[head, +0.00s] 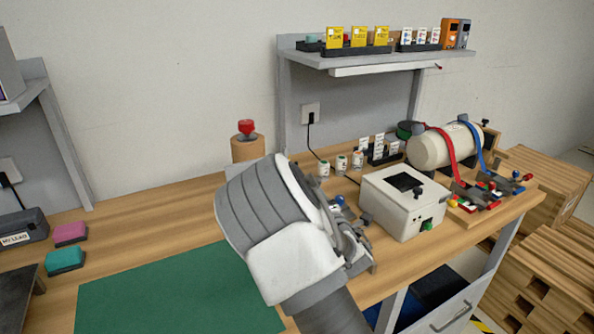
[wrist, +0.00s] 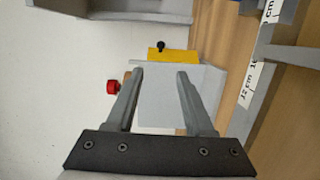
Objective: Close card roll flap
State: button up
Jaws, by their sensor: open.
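A cream roll (head: 430,150) with a red strap (head: 447,145) and a blue strap (head: 476,140) lies at the right end of the bench in the head view. I cannot tell which part of it is the flap. My gripper (wrist: 160,75) is open in the wrist view, with nothing seen held between its fingers. A pale grey panel (wrist: 165,108) shows between and beyond the fingers, with a yellow piece (wrist: 172,55) and black knob (wrist: 160,45) at its far end. In the head view my wrist hides most of the fingers.
A white box (head: 398,205) with a dark top opening stands in front of the roll. Small jars (head: 341,164) and a shelf (head: 390,60) are behind. A red knob (wrist: 113,87) sits left of the fingers. The green mat (head: 170,290) is clear.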

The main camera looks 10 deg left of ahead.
jog(key=x, duration=1.7)
jog(key=shift+d, duration=0.15)
grip_shut()
